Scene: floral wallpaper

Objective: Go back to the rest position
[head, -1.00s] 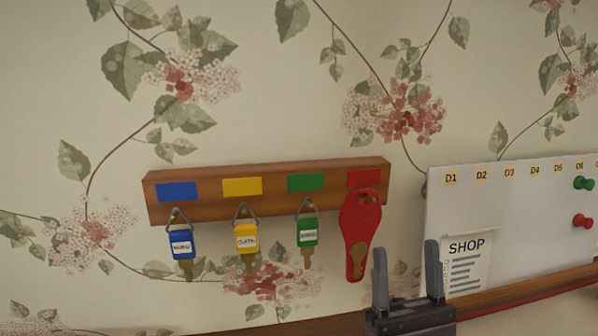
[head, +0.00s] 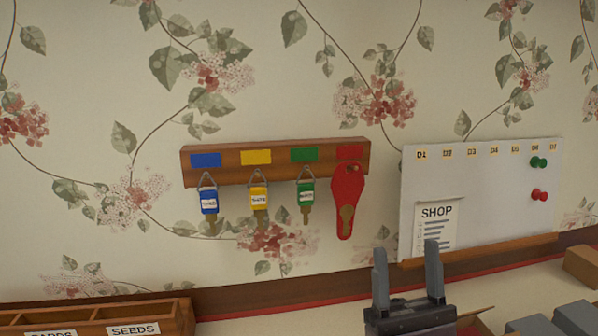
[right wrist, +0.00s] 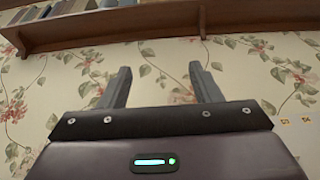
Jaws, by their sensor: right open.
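My right gripper (head: 408,272) is open and empty, in front of the wall at the lower right of the head view. Its two spread fingers also show in the right wrist view (right wrist: 160,85), with only wallpaper and a shelf beyond them. My left gripper is not in view. A wooden key rack (head: 276,176) hangs on the wall with blue, yellow, green and red labels. A blue-tagged key (head: 208,202), a yellow-tagged key (head: 259,198), a green-tagged key (head: 306,195) and a red key holder (head: 345,200) hang under their matching colours. The right gripper is apart from them.
A white board (head: 480,190) with a SHOP note (head: 435,228) and red and green pins hangs right of the rack. A wooden box (head: 183,318) labelled SEEDS stands lower left. Grey boxes (head: 580,318) stand lower right. A wooden shelf (right wrist: 110,28) shows in the wrist view.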

